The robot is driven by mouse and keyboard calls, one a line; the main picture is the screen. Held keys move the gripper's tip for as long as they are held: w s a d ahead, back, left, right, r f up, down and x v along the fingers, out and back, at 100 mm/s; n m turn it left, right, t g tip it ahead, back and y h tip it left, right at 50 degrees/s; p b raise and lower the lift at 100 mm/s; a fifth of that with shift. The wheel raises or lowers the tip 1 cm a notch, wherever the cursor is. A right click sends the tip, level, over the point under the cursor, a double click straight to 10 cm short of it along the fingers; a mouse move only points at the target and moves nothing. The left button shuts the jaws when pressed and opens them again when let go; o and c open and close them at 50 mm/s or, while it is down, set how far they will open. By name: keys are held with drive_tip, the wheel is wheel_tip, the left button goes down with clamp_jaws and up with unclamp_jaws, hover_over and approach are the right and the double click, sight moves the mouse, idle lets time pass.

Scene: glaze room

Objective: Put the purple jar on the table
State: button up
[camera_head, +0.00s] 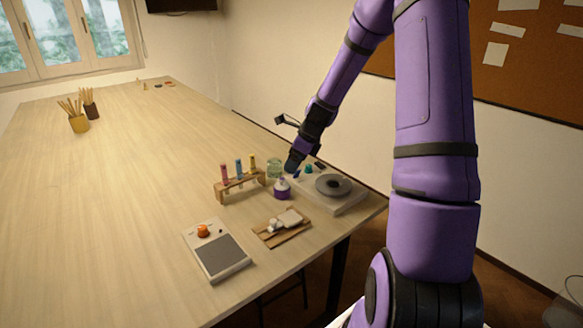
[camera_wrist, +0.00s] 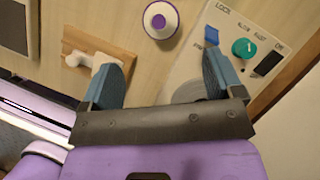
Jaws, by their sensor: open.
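The purple jar (camera_head: 282,187) stands upright on the wooden table (camera_head: 130,190), between the test tube rack and the white device with the dark disc. It has a purple body and a pale top. In the wrist view the jar (camera_wrist: 160,19) shows from above, beyond my fingertips and roughly midway between them. My gripper (camera_wrist: 165,70) is open and empty, its two blue-grey fingers spread wide. In the head view my gripper (camera_head: 292,166) hangs just behind and to the right of the jar, above the table, apart from it.
A white device (camera_head: 345,204) with a teal knob (camera_wrist: 244,48) stands to the right. A test tube rack (camera_head: 240,187), a glass jar (camera_head: 273,167), a wooden board (camera_head: 270,240) and a scale (camera_head: 222,258) surround the jar. The table's left and far parts are mostly clear.

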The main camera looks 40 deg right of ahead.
drive_tip(key=s+a+r+n+h, duration=0.1)
drive_tip(key=s+a+r+n, duration=0.5)
drive_tip(key=r, duration=0.3)
drive_tip(key=s+a+r+n+h, duration=0.1)
drive_tip(key=s+a+r+n, duration=0.4)
drive_tip(key=a+r+n, duration=0.25)
drive_tip(key=s+a+r+n, duration=0.2)
drive_tip(key=s+r+n, duration=0.2)
drive_tip(key=s+n, duration=0.3)
drive_tip(key=s+a+r+n+t, duration=0.1)
drive_tip(key=s+r+n, duration=0.3)
drive_tip(key=s+n, duration=0.4)
drive_tip(key=s+a, duration=0.1)
drive_tip(key=s, duration=0.3)
drive_tip(key=shift+s+a+h, duration=0.3)
drive_tip(key=shift+h, duration=0.1)
